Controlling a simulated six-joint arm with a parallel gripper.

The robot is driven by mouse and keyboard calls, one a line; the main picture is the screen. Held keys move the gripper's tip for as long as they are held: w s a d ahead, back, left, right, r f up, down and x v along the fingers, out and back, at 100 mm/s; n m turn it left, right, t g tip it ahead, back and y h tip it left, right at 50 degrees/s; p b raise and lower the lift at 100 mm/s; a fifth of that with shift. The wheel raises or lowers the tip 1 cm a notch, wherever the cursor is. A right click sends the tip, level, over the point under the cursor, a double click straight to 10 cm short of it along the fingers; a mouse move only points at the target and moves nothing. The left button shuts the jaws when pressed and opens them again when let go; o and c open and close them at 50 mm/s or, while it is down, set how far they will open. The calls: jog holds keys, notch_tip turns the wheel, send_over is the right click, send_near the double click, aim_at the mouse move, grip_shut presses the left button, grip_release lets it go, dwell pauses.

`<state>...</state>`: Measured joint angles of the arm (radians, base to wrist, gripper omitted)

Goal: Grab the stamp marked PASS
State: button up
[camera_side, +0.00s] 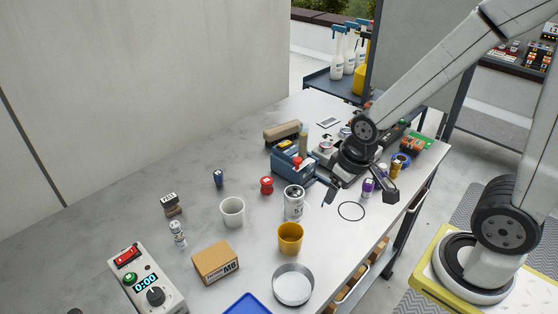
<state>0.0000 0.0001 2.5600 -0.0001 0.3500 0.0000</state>
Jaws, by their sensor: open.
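A small block-shaped stamp (172,208) stands on the left part of the grey worktop. Its pale top label seems to read PASS, but the letters are tiny. My gripper (361,197) is at the right side of the worktop, far to the right of the stamp. Its two dark fingers are spread apart with nothing between them. The gripper body hides part of the items behind it.
Between gripper and stamp stand a white can (293,203), a white cup (232,212), a red-topped item (267,185) and a blue toolbox (294,167). A wall runs behind.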

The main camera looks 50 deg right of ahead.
jog(key=m+g+y, duration=0.2)
jog(key=m+y, duration=1)
jog(key=m, duration=0.6)
send_near(172, 196)
jog(key=shift+s+a+f, duration=0.2)
jog(key=shift+a+f, duration=0.1)
jog(key=shift+f, duration=0.15)
jog(key=shift+s+a+f, duration=0.2)
jog(key=shift+a+f, duration=0.15)
jog(key=shift+f, duration=0.15)
jog(key=shift+w+a+f+m+y, duration=0.25)
jog(key=shift+w+a+m+y, duration=0.25)
jog(key=shift+y, duration=0.3)
jog(key=shift+a, duration=0.15)
jog(key=shift+x, duration=1.2)
jog(key=shift+f, duration=0.1)
